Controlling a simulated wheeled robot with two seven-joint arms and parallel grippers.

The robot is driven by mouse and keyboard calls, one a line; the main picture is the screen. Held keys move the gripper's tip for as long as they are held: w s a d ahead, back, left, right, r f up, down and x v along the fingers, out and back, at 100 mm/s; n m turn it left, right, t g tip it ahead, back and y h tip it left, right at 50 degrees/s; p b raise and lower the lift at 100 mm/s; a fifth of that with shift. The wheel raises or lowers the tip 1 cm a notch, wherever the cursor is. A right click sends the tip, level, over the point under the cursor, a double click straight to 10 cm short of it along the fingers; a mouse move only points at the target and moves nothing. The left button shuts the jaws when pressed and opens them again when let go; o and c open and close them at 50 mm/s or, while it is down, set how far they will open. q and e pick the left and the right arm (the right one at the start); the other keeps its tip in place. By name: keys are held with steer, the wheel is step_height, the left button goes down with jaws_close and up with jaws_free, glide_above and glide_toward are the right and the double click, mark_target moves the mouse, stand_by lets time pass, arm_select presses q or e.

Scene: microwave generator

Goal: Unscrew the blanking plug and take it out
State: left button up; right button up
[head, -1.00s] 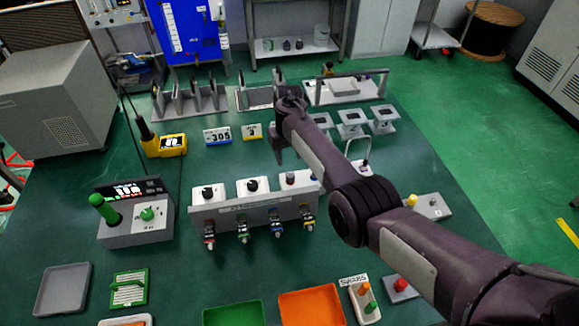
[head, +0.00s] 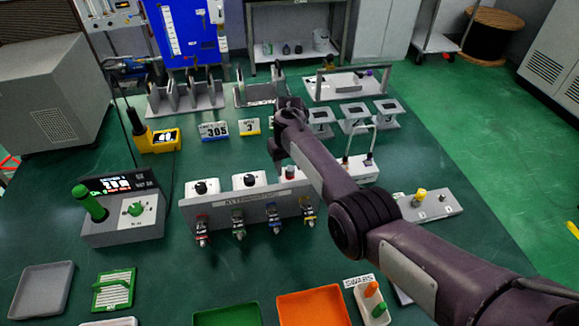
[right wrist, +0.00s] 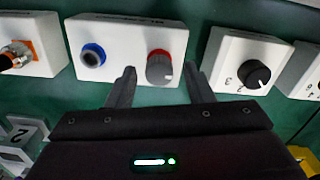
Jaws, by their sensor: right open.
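In the right wrist view a white box carries two round fittings: a grey cap with a red ring and a white line (right wrist: 160,68), which looks like the blanking plug, and a grey fitting with an open centre and blue ring (right wrist: 92,56). The cap sits in the box, not gripped. My right gripper (right wrist: 160,82) is open, its fingers pointing toward the box, one on either side of the cap in the picture. Whether they touch it I cannot tell. In the head view my right gripper (head: 279,155) is above the bench, partly hidden by its own arm. My left gripper is not in view.
A white box with a black knob (right wrist: 252,75) stands right of the plug's box; a box with an orange-backed connector (right wrist: 16,54) is left. In the head view a grey panel with several coloured valves (head: 250,208) stands close by. Green bench surface (head: 215,165) is clear to the left.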

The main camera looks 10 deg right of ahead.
steer(key=c, duration=1)
